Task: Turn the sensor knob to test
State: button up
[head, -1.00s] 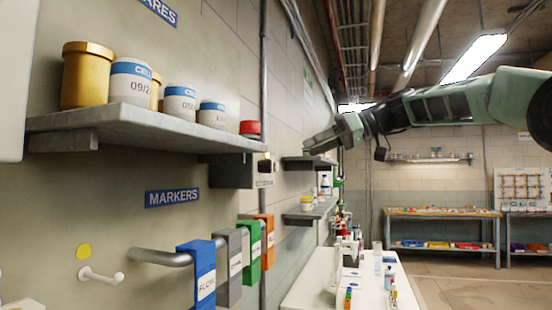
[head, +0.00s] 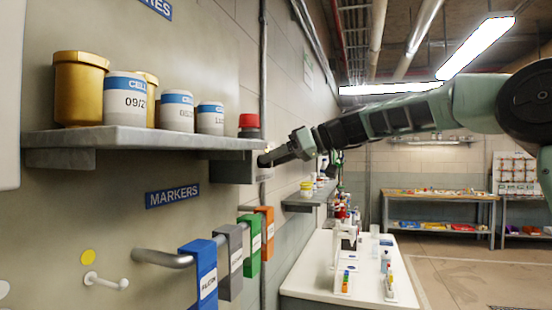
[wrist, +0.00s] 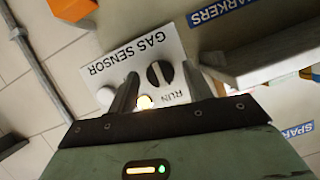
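The gas sensor panel (wrist: 120,52) is white, with "GAS SENSOR" and "RUN" printed on it, upside down in the wrist view. Its black round knob (wrist: 160,74) carries a pale bar; which mark it points at I cannot tell. A "TEST" label is not visible.
The grey shelf (head: 130,138) above the box holds jars and a red-capped item (head: 249,126). Below, a rail carries blue (head: 203,270), grey, green and orange tags. A white table (head: 330,270) stands farther along the wall. The open floor is at right.

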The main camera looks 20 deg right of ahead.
jog(key=c, duration=0.8)
jog(key=m+g+y+b, duration=0.1)
jog(key=m, duration=0.2)
jog(key=m+g+y+b, duration=0.1)
jog(key=m+y+b, duration=0.1)
jog(key=m, duration=0.2)
jog(key=f+m+y+b, duration=0.1)
jog(key=m+y+b, duration=0.1)
jog(key=m, duration=0.1)
jog(key=shift+w+d+m+g, duration=0.25)
jog(key=shift+w+m+g, duration=0.05)
jog(key=shift+m+g, duration=0.1)
jog(key=shift+m+y+b, duration=0.8)
jog(key=shift+m, duration=1)
